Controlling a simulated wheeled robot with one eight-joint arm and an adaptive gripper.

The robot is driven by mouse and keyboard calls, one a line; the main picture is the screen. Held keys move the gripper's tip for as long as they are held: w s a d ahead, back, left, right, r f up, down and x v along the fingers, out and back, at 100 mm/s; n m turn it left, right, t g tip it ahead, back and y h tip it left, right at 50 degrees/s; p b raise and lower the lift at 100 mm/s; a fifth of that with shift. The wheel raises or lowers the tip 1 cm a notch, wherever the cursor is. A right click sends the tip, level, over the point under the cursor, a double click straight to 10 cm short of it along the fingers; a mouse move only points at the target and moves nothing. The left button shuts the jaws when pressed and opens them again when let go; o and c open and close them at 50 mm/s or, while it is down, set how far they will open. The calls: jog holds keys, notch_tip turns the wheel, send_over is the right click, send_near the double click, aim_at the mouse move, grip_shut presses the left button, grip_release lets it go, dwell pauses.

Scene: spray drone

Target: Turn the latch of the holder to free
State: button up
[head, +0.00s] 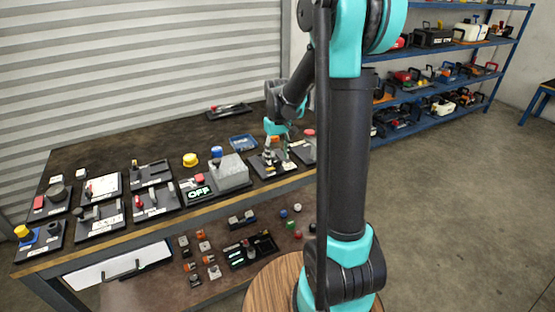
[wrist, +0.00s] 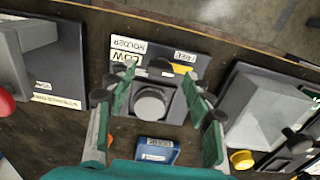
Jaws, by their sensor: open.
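The holder (wrist: 152,102) is a dark panel with a raised grey square block and a round grey knob (wrist: 150,104) in its middle, in the wrist view. White labels along its far edge read upside down; one looks like HOLDER, another like LOW. A small yellow part (wrist: 183,70) and a dark round part (wrist: 160,66) lie near these labels; I cannot tell which part is the latch. My gripper (wrist: 158,92) is open, its green fingers on either side of the block, with nothing held. In the head view my gripper (head: 276,140) hangs over the holder (head: 272,168).
A blue labelled box (wrist: 157,150) sits beside the holder, close to my gripper. A panel with a grey box (wrist: 268,110) is on the right and another panel (wrist: 45,60) on the left. The bench (head: 120,155) carries several more panels. Blue shelves (head: 445,80) stand behind.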

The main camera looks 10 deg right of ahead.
aim_at(278, 161)
notch_tip(278, 161, up, 10)
dwell(0.4)
jog(key=s+d+f+m+t, duration=0.2)
jog(key=s+f, duration=0.4)
jog(key=s, duration=0.5)
jog(key=s+d+f+m+t, duration=0.1)
jog(key=s+d+f+t, duration=0.1)
jog(key=s+f, duration=0.5)
jog(key=s, duration=0.4)
jog(key=shift+s+f+m, duration=0.2)
jog(key=shift+f+m, duration=0.05)
jog(key=shift+m, duration=0.15)
